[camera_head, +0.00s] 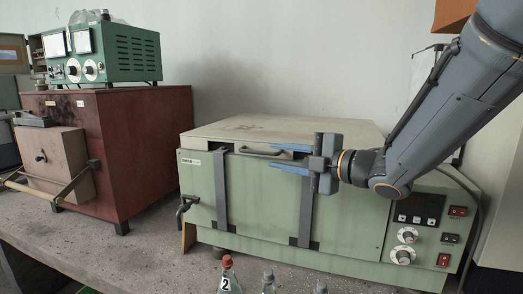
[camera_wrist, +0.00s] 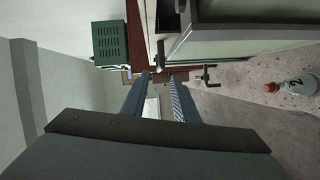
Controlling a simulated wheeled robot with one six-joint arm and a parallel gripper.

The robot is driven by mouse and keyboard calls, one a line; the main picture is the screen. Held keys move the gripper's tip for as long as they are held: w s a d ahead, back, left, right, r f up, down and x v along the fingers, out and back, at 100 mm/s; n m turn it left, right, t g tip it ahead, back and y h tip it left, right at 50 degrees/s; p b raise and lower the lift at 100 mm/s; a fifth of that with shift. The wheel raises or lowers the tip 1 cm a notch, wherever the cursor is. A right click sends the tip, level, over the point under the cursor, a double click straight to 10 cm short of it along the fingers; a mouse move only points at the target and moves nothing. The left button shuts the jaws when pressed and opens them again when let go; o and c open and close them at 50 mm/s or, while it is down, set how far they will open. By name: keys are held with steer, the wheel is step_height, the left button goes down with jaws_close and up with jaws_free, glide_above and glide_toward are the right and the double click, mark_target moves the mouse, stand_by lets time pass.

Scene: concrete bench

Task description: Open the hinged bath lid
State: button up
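The green bath (camera_head: 265,205) stands on the bench, with its pale flat lid (camera_head: 240,130) lying closed on top. A dark bar handle (camera_head: 258,151) runs along the lid's front edge. My gripper (camera_head: 272,157) points left at the handle's right part, with one blue finger at about handle height and the other lower. The fingers are apart; contact with the handle cannot be told. In the wrist view my gripper (camera_wrist: 160,76) shows two separated fingers with nothing clearly held. The bath (camera_wrist: 240,35) fills the upper right there; the handle is not clear.
A red-brown furnace (camera_head: 155,150) stands left, with a green instrument (camera_head: 125,55) on top. A tap (camera_head: 185,207) sticks out at the bath's left. Small flasks (camera_head: 228,275) stand on the bench (camera_head: 150,255) in front. The wall is behind.

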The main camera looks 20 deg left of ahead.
mark_target(262, 153)
steer(key=shift+p+x, duration=0.85)
steer(key=shift+x, duration=3)
steer(key=shift+w+d, duration=0.1)
jaws_close()
